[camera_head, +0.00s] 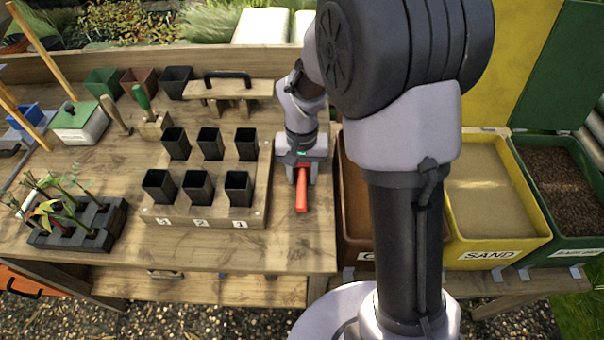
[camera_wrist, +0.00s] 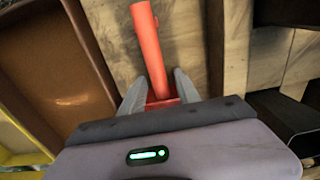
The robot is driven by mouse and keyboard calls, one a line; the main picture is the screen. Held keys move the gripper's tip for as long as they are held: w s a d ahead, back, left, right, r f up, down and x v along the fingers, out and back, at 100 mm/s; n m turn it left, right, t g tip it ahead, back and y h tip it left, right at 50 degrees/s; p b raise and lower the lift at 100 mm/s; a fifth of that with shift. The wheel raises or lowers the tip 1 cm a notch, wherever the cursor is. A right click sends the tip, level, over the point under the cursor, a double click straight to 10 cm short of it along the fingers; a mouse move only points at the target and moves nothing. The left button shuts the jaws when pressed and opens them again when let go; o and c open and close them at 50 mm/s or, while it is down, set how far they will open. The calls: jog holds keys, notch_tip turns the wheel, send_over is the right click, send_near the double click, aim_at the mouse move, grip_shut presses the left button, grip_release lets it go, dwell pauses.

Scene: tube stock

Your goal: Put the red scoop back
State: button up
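The red scoop (camera_head: 301,190) is over the wooden bench, between the pot rack and the brown bin, its handle toward the front edge. My gripper (camera_head: 302,168) is above it from behind. In the wrist view the red handle (camera_wrist: 147,45) runs out between my two fingers (camera_wrist: 160,90), which close against both sides of a red part. The scoop's far end is hidden by my gripper. I cannot tell whether the scoop touches the bench.
A brown bin (camera_head: 355,215) is right of the scoop, partly behind my arm. A yellow SAND bin (camera_head: 545,215) and a green bin (camera_head: 592,240) stand further right. The rack (camera_head: 190,238) with several black pots is close left. A green-handled tool (camera_head: 141,97) stands at the back left.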

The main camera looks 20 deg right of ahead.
notch_tip(320, 180, up, 12)
jog(key=p, duration=0.5)
notch_tip(320, 180, up, 5)
jog(key=t, duration=0.1)
send_over(302, 174)
jog(key=s, duration=0.3)
jog(key=s+a+r+t+y+b, duration=0.1)
jog(key=s+r+t, duration=0.1)
jog(key=s, duration=0.6)
jog(key=s+a+r+m+t+y+b, duration=0.1)
jog(key=s+r, duration=0.3)
jog(key=s, duration=0.4)
jog(key=shift+a+t, duration=0.75)
jog(key=shift+t, duration=0.15)
